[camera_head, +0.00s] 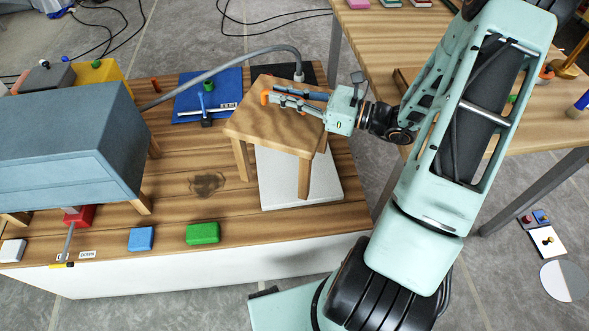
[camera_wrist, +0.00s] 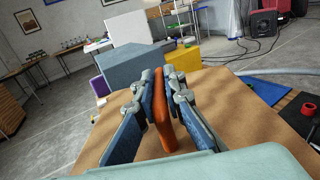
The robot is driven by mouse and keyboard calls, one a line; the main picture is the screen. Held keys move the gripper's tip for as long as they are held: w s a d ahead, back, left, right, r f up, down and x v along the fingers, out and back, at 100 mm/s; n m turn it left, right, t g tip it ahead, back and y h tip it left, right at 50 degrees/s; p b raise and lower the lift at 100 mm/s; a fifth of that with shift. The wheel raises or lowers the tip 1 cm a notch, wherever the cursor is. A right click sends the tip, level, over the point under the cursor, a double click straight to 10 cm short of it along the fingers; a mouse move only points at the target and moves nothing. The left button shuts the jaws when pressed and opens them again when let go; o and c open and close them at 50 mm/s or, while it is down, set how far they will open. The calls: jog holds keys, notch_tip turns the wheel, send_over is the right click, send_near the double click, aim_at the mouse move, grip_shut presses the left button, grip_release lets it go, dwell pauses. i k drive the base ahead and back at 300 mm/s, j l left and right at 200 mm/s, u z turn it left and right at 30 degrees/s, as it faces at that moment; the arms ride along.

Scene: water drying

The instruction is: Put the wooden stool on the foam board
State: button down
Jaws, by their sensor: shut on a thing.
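The wooden stool (camera_head: 262,120) is upright, its flat top above the white foam board (camera_head: 328,190). The front leg shows against the board, near its front edge. The left leg shows against wood just outside the board's left edge. My gripper (camera_head: 268,98) reaches in from the right, low over the stool top. In the wrist view, its fingers (camera_wrist: 163,88) are shut around an upright orange-brown grip piece (camera_wrist: 163,112) on the stool top (camera_wrist: 225,120).
A blue-grey box-like bench (camera_head: 70,150) stands at left on the wooden platform. A blue mat (camera_head: 225,88) with small tools and a grey curved hose (camera_head: 225,65) lie behind the stool. Blue (camera_head: 141,238) and green (camera_head: 203,233) blocks sit at the front. Wood left of the stool is clear, with a dark stain.

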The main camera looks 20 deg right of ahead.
aim_at(296, 167)
jog(key=k+j, duration=0.2)
jog(key=j, duration=0.2)
jog(key=k+j, duration=0.15)
jog(key=j, duration=0.2)
jog(key=k+j, duration=0.2)
jog(key=j, duration=0.2)
jog(key=z, duration=1.35)
jog(key=i+j, duration=0.4)
jog(key=j+z, duration=0.05)
